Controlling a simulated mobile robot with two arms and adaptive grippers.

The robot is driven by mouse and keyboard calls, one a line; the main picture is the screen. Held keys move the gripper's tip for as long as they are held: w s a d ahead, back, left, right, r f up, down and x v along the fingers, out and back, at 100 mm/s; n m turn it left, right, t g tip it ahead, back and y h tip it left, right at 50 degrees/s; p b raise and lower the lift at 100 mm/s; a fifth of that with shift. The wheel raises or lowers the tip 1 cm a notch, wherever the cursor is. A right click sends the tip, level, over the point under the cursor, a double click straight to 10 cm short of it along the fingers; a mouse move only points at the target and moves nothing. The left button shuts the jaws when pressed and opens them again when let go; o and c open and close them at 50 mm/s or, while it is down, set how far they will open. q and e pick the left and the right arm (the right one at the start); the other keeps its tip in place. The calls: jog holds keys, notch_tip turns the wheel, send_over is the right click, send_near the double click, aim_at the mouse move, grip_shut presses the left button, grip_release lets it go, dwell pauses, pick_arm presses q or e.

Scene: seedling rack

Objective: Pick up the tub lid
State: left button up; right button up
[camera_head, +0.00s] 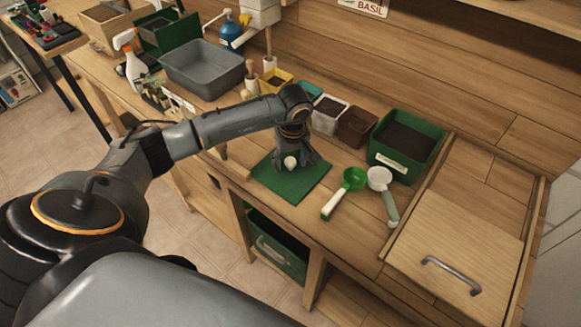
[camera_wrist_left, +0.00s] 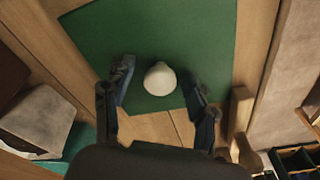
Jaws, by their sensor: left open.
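A flat green square (camera_head: 293,188) lies on the bench with a small cream round knob (camera_head: 290,162) standing on it; it looks like the tub lid. My left gripper (camera_head: 293,160) points down over it, open, its fingers around the knob. In the left wrist view the knob (camera_wrist_left: 159,78) shows between the two spread fingers (camera_wrist_left: 158,88), with a gap on each side. The green sheet (camera_wrist_left: 165,35) fills the upper middle there. Whether the knob is fixed to the sheet cannot be told. My right gripper is not in view.
A green scoop (camera_head: 354,179) and a white scoop (camera_head: 380,179) lie right of the green square. A green tub of soil (camera_head: 426,170) and small pots, including a brown one (camera_head: 356,126), stand behind. A wooden panel with a metal handle (camera_head: 450,275) is at right.

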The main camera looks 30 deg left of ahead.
pick_arm(q)
grip_shut()
jog(key=shift+r, duration=0.1)
